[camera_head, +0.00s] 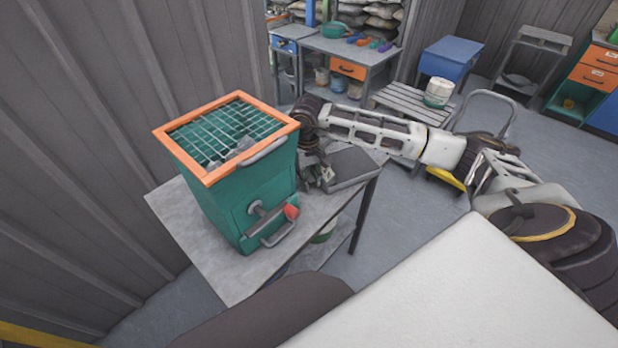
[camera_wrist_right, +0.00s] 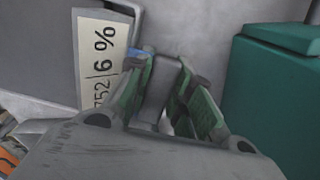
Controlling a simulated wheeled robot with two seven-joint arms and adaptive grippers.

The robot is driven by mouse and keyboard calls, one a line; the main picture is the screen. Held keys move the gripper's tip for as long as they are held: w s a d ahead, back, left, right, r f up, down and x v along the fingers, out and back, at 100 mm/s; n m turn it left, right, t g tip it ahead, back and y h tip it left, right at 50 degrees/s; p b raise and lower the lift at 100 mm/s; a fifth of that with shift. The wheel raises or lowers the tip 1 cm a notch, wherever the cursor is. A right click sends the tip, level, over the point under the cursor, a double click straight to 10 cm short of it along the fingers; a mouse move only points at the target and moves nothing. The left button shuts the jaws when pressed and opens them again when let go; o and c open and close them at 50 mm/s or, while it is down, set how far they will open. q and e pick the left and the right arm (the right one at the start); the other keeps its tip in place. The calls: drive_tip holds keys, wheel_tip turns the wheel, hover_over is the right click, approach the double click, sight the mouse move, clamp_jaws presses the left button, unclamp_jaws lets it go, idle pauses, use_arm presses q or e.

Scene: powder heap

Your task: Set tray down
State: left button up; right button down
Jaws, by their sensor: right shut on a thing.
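The grey metal tray (camera_head: 352,167) is at the right end of a small grey table (camera_head: 190,222), beside a green box. My right gripper (camera_head: 326,174) reaches over from the right and is at the tray's left side. In the right wrist view my right gripper (camera_wrist_right: 170,90) is shut on a grey handle-like part of the tray, between its two green-padded fingers. The tray (camera_wrist_right: 40,50) there carries a label reading "752 | 6 %". I cannot tell whether the tray touches the table top. My left gripper does not show.
The green box (camera_head: 237,200) with an orange rim and wire grid stands on the table, close left of my right gripper; it also shows in the right wrist view (camera_wrist_right: 275,95). A pallet (camera_head: 410,104) with a bucket (camera_head: 438,92) and a workbench (camera_head: 335,45) stand behind.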

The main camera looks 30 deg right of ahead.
drive_tip(key=shift+f, duration=0.2)
idle(0.3)
drive_tip(key=c, duration=1.3)
unclamp_jaws()
drive_tip(key=shift+r, duration=0.1)
drive_tip(key=shift+a+r, duration=0.2)
drive_tip(key=shift+r, duration=5.8)
drive_tip(key=shift+o, duration=0.2)
